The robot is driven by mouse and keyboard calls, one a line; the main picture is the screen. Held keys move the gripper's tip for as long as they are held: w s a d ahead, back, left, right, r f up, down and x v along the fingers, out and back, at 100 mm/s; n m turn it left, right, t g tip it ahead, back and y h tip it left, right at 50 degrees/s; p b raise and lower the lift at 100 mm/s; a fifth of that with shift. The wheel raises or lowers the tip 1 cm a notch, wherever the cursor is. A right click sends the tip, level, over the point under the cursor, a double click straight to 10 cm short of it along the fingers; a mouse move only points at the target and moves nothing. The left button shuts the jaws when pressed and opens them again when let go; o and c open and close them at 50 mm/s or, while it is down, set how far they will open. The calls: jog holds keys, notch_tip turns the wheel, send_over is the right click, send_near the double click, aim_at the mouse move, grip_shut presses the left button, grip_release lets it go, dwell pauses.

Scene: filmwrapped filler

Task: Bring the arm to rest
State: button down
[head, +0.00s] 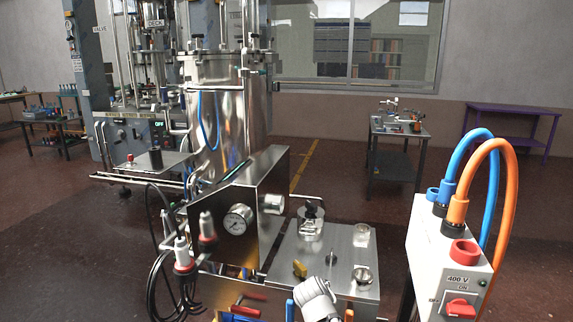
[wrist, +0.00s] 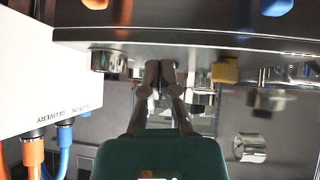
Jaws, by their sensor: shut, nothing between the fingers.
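My gripper (wrist: 168,68) shows in the wrist view with its two grey fingertips together and nothing between them. It points toward the edge of a steel surface with round metal fittings, close to a yellow part (wrist: 225,71). I cannot tell whether the fingertips touch anything. In the head view a white rounded part at the bottom centre looks like part of my arm; the gripper itself cannot be made out there.
A steel bench plate (head: 312,255) with knobs and fittings stands in front, a gauge panel (head: 262,200) to its left. A white 400 V box (head: 452,258) with blue and orange hoses stands at right. A steel vessel (head: 225,110) rises behind. Floor is clear toward the small table (head: 399,135).

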jog(key=s+d+f+n+g+y+p, duration=0.1)
jog(key=s+d+f+n+g+y, duration=0.2)
jog(key=s, duration=0.4)
jog(key=s+d+f+g+y, duration=0.1)
jog(key=s+d+f+g, duration=0.15)
jog(key=s+g, duration=0.35)
notch_tip(320, 180, up, 22)
jog(key=p, duration=2.1)
jog(key=shift+s+d+t, duration=0.2)
jog(key=shift+s+t, duration=0.05)
jog(key=shift+t, duration=0.15)
jog(key=shift+r, duration=0.1)
